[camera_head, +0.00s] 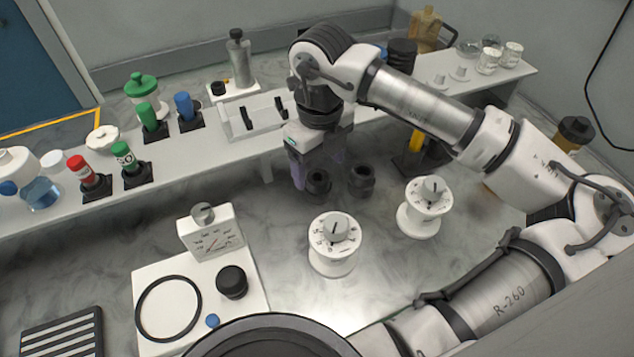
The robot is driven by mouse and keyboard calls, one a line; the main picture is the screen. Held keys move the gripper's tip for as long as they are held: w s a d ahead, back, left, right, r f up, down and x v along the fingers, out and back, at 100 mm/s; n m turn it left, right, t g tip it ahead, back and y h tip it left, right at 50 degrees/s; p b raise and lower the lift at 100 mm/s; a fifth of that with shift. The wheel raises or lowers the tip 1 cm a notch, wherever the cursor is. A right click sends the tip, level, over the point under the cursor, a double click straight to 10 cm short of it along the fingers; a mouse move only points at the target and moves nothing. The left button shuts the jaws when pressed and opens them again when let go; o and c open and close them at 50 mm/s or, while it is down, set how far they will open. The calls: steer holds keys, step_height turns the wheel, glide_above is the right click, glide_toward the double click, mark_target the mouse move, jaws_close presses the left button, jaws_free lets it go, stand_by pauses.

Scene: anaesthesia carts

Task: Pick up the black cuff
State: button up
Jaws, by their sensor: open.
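Two short black hollow cuffs stand side by side on the grey surface near the middle of the head view. The left cuff (318,184) is directly below and in front of my gripper (316,172). The right cuff (362,180) stands a little to the right, apart from the left one. My gripper points down with its purple-tinted fingers apart. One finger shows left of the left cuff and the other shows behind it, to the right. I cannot tell whether the fingers touch the cuff or how far above the surface they are.
Two white dial knobs (334,246) (425,207) stand in front of the cuffs. A white board (150,281) at lower left bears a gauge, a black ring and a black knob. Behind runs a white shelf (215,151) with bottles. Grey surface is free left of my gripper.

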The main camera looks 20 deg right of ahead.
mark_target(318, 183)
steer(key=shift+w+f+p, duration=0.15)
steer(key=shift+f+p, duration=0.4)
steer(key=shift+f, duration=1.1)
steer(key=shift+w+f+p, duration=0.1)
steer(key=shift+f+p, duration=0.4)
steer(key=shift+f, duration=1.1)
steer(key=c, duration=1.1)
steer(key=shift+r, duration=0.1)
step_height(318, 183, up, 20)
steer(key=b, duration=0.3)
